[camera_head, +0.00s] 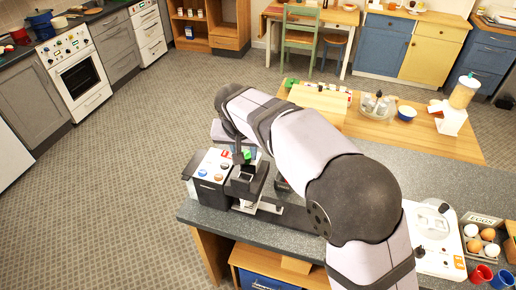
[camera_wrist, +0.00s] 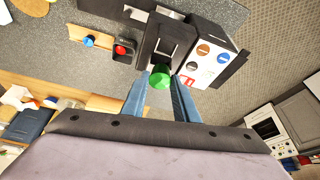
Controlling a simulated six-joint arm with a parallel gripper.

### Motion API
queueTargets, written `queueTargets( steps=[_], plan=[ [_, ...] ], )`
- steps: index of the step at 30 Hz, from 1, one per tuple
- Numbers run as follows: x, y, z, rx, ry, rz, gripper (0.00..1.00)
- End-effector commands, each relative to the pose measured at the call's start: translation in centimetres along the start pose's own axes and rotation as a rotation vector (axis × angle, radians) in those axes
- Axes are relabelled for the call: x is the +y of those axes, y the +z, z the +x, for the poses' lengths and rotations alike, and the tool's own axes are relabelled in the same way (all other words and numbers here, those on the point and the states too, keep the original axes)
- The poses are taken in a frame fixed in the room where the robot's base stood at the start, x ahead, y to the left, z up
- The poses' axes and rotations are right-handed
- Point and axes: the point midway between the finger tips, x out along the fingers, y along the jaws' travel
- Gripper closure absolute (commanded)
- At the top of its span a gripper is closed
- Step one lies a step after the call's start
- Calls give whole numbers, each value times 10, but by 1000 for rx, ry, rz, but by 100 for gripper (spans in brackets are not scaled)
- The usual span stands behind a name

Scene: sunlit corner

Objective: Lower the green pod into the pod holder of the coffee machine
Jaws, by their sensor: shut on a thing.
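The green pod (camera_wrist: 160,76) is between the blue fingertips of my gripper (camera_wrist: 161,84), which is shut on it. In the head view the pod (camera_head: 247,155) shows as a small green spot, with most of my gripper hidden behind my arm. The coffee machine (camera_head: 209,180) stands at the counter's left end, with a white panel of coloured buttons. Its black head with a squarish recess, seemingly the pod holder (camera_wrist: 168,45), lies just beyond the pod in the wrist view. The pod looks above the machine's near edge; its exact height over the holder I cannot tell.
In the wrist view a blue item (camera_wrist: 89,41) and a red one (camera_wrist: 121,50) sit on the counter left of the machine. In the head view a white appliance (camera_head: 433,235) and an egg box (camera_head: 481,240) stand to the right. A wooden board (camera_head: 318,101) lies behind my arm.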

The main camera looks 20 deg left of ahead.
Motion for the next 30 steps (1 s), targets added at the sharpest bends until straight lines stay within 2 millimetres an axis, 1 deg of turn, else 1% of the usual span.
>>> queueTargets(
  steps=[3,7,17,30],
  plan=[
    [-6,2,-1,-1,1,-1,93],
    [-9,2,-1,0,1,0,93],
    [-9,2,-1,0,0,0,93],
    [-8,-6,2,-1,0,0,93]
  ],
)
